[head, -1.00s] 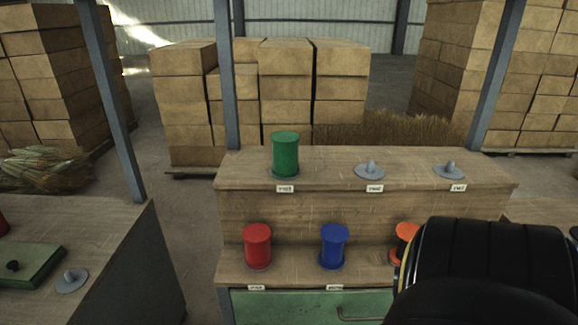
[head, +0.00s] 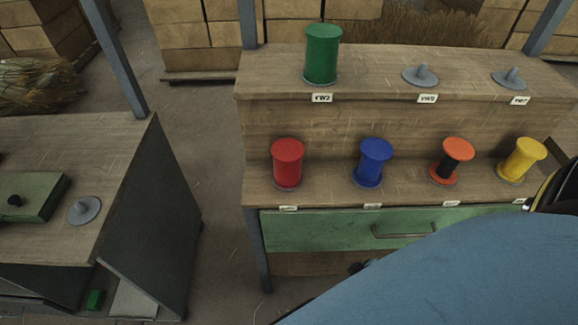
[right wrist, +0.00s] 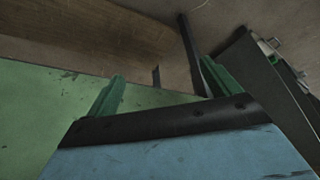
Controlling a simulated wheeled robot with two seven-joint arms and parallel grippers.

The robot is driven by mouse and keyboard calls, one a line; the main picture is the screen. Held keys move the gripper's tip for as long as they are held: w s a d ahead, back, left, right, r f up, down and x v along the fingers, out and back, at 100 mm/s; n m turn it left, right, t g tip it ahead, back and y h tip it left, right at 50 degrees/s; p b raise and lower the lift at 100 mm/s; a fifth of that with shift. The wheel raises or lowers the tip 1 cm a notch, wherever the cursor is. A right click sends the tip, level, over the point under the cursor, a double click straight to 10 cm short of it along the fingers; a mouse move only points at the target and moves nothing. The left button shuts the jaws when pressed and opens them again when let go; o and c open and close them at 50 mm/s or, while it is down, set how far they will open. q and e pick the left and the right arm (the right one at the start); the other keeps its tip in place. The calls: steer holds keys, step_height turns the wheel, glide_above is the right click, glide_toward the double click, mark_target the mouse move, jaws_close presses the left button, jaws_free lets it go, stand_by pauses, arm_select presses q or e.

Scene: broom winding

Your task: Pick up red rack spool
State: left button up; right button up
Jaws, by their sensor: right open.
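The red spool (head: 287,163) stands upright at the left end of the rack's (head: 330,130) lower shelf in the head view, with nothing touching it. My right arm, with a blue link, fills the lower right of the head view; a small dark part of it shows below the drawer handle. In the right wrist view my right gripper (right wrist: 162,82) has its two green fingers spread apart with nothing between them. A green panel lies beyond the fingers there, and the red spool is not seen. My left gripper is out of view.
Blue (head: 371,162), black-and-orange (head: 452,161) and yellow (head: 522,159) spools share the lower shelf. A green spool (head: 322,54) stands above, beside two empty holders. A green drawer (head: 330,229) with a handle is below. A side table (head: 110,150) stands left across a floor gap.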

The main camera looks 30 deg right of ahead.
steer(key=w+a+r+n+t+y+b, duration=0.1)
steer(key=w+a+r+n+y, duration=0.2)
steer(key=r, duration=0.7)
steer(key=w+a+r+n+t+y+b, duration=0.15)
steer(key=w+r, duration=0.35)
steer(key=r, duration=0.6)
steer(key=t+y, duration=0.1)
steer(key=t, duration=0.4)
glide_toward(288, 160)
steer(key=w+d+f, duration=0.2)
steer(key=d+f, duration=0.1)
steer(key=d, duration=0.1)
steer(key=shift+m, duration=0.35)
steer(key=x, duration=0.3)
steer(key=p+x, duration=0.1)
steer(key=x, duration=0.2)
steer(key=shift+s+a, duration=0.25)
steer(key=shift+a, duration=0.05)
steer(key=shift+p+x, duration=0.4)
steer(key=shift+x, duration=0.65)
steer(key=x, duration=0.4)
steer(key=shift+s+a, duration=0.1)
steer(key=shift+a, duration=0.25)
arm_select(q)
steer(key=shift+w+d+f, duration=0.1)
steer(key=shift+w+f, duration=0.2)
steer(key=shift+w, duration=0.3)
